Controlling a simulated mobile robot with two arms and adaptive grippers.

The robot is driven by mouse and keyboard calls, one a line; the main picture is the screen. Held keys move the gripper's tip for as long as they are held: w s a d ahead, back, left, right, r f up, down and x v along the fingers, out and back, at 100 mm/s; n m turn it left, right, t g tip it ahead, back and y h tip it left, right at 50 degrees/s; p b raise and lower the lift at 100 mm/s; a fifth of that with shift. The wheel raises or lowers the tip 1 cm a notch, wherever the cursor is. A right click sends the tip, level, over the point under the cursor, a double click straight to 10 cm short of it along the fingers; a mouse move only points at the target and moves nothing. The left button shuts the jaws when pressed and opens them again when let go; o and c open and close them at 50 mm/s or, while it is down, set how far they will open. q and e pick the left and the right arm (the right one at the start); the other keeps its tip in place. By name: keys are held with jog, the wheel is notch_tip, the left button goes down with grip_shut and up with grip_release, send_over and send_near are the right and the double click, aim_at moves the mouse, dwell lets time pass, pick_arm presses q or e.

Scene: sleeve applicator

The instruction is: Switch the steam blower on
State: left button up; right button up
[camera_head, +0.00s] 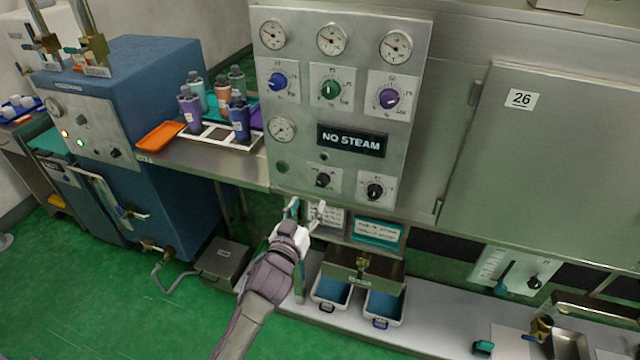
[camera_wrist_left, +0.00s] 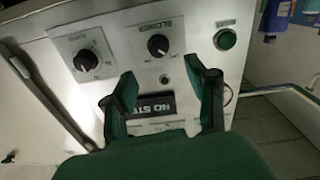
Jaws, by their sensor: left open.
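A grey steel control panel (camera_head: 420,60) stands in the middle of the head view, with a dark display (camera_head: 352,140) reading "NO STEAM". Below the display are a green button (camera_head: 282,167), a small black knob (camera_head: 322,180) and a second black knob (camera_head: 374,190). My left gripper (camera_head: 306,210) is open and empty, just below the small black knob in the head view. In the left wrist view, that knob (camera_wrist_left: 158,45) shows beyond the open fingers (camera_wrist_left: 162,76), roughly between their tips, apart from them; its label appears to read "BLOWER". My right gripper is not in view.
Gauges and coloured knobs (camera_head: 331,90) fill the panel's upper part. A tray (camera_head: 215,136) of bottles stands left of it, near a blue machine (camera_head: 160,80). Blue-lined bins (camera_head: 384,306) sit below on a white shelf. A cabinet door (camera_head: 560,150) is at right.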

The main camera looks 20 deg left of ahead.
aim_at(321, 184)
pick_arm(q)
jog(key=w, duration=0.7)
jog(key=shift+d, duration=0.25)
jog(key=shift+w+f, duration=0.1)
jog(key=shift+w, duration=0.7)
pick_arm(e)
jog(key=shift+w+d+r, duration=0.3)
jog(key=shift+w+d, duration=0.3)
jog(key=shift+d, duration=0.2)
pick_arm(q)
grip_shut()
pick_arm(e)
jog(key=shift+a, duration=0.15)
